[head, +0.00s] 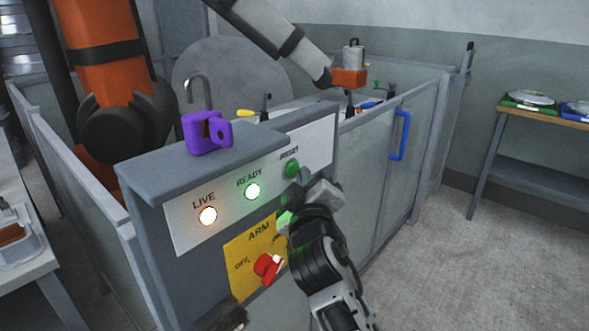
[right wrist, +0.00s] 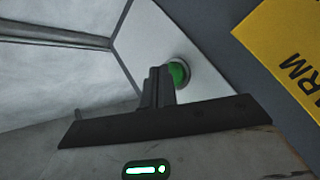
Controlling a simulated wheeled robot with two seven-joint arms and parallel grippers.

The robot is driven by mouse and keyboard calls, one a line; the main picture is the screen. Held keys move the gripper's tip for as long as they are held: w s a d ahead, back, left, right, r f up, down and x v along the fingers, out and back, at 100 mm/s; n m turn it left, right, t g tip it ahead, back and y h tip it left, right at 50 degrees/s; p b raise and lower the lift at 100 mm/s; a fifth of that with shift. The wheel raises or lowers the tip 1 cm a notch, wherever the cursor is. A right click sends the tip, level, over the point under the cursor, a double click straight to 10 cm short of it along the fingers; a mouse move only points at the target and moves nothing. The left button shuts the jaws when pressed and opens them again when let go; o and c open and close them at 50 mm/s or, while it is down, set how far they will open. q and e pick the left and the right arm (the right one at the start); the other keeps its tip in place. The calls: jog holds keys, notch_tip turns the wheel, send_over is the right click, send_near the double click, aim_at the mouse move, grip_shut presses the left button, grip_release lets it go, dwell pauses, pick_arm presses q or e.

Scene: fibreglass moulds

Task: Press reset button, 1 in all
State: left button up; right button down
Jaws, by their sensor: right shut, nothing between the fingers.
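The green reset button (head: 292,169) sits under the RESET label at the right of the panel's white plate. My right gripper (head: 304,177) is shut and empty, with its fingertips right at the button. In the right wrist view the shut fingers (right wrist: 158,86) point at the plate, and the green button (right wrist: 178,74) shows just right of their tips, partly covered by them. I cannot tell whether they touch it.
The LIVE lamp (head: 208,216) glows warm white and the READY lamp (head: 252,191) green. Below is a red ARM switch (head: 268,267) on a yellow plate (head: 240,262). A purple padlock (head: 207,134) stands on the panel's top. A fence with a blue handle (head: 400,136) runs behind.

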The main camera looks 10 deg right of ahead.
pick_arm(q)
jog(key=shift+r, duration=0.2)
pick_arm(e)
jog(key=shift+s+d, duration=0.25)
jog(key=shift+s, duration=0.1)
